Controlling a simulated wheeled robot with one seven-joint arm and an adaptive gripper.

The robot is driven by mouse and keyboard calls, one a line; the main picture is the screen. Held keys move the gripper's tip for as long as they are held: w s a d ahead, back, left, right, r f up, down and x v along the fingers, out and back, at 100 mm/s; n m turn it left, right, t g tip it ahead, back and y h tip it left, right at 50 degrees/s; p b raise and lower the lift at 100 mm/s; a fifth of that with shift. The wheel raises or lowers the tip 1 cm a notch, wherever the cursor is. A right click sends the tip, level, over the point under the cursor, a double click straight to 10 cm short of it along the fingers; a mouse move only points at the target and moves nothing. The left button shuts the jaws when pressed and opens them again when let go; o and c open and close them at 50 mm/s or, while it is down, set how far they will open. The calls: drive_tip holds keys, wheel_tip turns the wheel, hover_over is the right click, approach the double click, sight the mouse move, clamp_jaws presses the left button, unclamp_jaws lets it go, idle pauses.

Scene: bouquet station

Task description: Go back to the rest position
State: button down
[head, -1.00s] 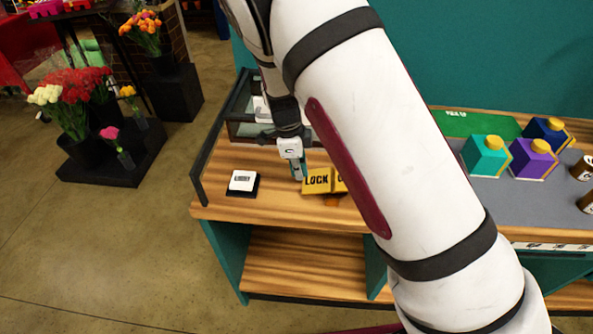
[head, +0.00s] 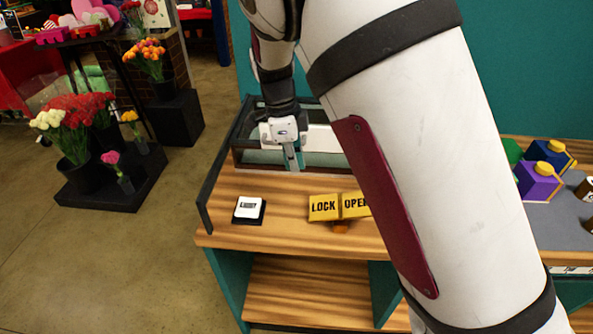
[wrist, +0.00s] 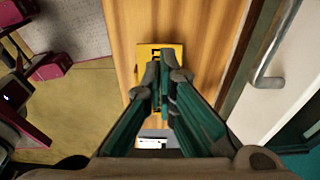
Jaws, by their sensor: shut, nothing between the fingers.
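My gripper (head: 293,158) is shut and empty in the head view, raised above the back of the wooden counter (head: 280,200), in front of the glass-sided case. In the wrist view my gripper (wrist: 161,68) has its fingers together, pointing down over the counter. A yellow two-part LOCK/OPEN sign (head: 324,207) lies on the counter below and to the right of it. The sign also shows partly behind the fingertips in the wrist view (wrist: 146,52). My arm hides part of the OPEN half and the counter's middle.
A white-topped black block (head: 249,208) sits at the counter's front left. A case (head: 250,157) with a dark frame stands at the back. Purple (head: 538,180) and dark blue (head: 550,153) yellow-capped blocks stand at right.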

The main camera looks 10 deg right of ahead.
drive_tip(key=shift+r, duration=0.1)
idle(0.4)
drive_tip(key=s+d+r+n+t+y, duration=0.1)
drive_tip(key=s+d+r+n+y, duration=0.1)
drive_tip(key=s+d+r+n, duration=0.4)
drive_tip(key=s+d+r+n+t+y, duration=0.1)
drive_tip(key=s+d+r+n, duration=0.2)
drive_tip(key=r, duration=0.5)
drive_tip(key=s+d+r+n+t, duration=0.2)
drive_tip(key=s+n, duration=0.3)
drive_tip(key=s, duration=0.3)
drive_tip(key=s+d+r+n+t+h, duration=0.1)
drive_tip(key=s+d+r+n+t, duration=0.1)
drive_tip(key=s+n, duration=0.4)
drive_tip(key=shift+s+d+r, duration=0.15)
drive_tip(key=shift+s+r, duration=0.05)
drive_tip(key=shift+s, duration=1.45)
